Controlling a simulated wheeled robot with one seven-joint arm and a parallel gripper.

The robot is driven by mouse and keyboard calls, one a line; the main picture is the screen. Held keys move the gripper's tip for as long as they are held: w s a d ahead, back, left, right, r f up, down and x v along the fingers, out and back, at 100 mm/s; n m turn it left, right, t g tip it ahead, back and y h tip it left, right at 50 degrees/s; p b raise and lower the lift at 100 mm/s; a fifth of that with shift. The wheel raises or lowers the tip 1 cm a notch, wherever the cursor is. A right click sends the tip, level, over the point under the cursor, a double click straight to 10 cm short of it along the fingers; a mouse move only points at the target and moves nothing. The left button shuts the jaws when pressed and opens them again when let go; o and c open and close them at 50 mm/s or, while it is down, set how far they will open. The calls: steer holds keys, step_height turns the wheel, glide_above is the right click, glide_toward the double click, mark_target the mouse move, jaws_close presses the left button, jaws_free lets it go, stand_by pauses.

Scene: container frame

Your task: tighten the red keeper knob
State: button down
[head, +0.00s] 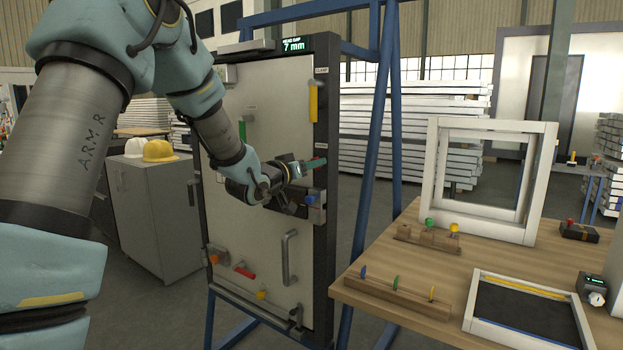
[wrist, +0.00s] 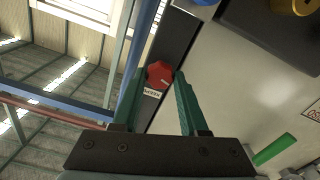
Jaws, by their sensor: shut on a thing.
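The red keeper knob (wrist: 159,74) sits on the dark edge strip of the door, above a small white label (wrist: 152,93). In the wrist view my gripper (wrist: 160,76) has its two green fingers on either side of the knob, shut on it. In the head view my gripper (head: 306,166) reaches the right edge of the pale door panel (head: 262,110), and the red knob (head: 317,161) shows at its fingertips. The fingers hide part of the knob there. A display (head: 293,45) above the door reads 7 mm.
A blue knob (head: 309,198) is just below my gripper, and a yellow handle (head: 313,101) is above it. A green handle (head: 242,131) and grey pull handle (head: 290,258) are also on the door. A wooden table (head: 375,290) with frames stands at right.

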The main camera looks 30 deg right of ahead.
steer(key=m+b, duration=0.2)
steer(key=b, duration=0.1)
steer(key=m+b, duration=0.2)
steer(key=b, duration=0.1)
steer(key=shift+f+m, duration=0.35)
steer(key=shift+m, duration=0.05)
steer(key=m+b, duration=0.3)
steer(key=b, duration=0.1)
steer(key=shift+m, duration=0.3)
steer(key=m+b, duration=0.4)
steer(key=shift+s+b, duration=0.1)
steer(key=shift+b, duration=0.3)
steer(key=shift+r+m+b, duration=0.15)
steer(key=shift+m+b, duration=0.7)
steer(key=shift+m, duration=0.15)
steer(key=shift+r, duration=0.1)
steer(key=shift+c, duration=2.2)
jaws_free()
steer(key=v, duration=1)
steer(key=shift+s+a+b, duration=0.15)
steer(key=shift+a+b, duration=0.2)
steer(key=shift+b, duration=0.05)
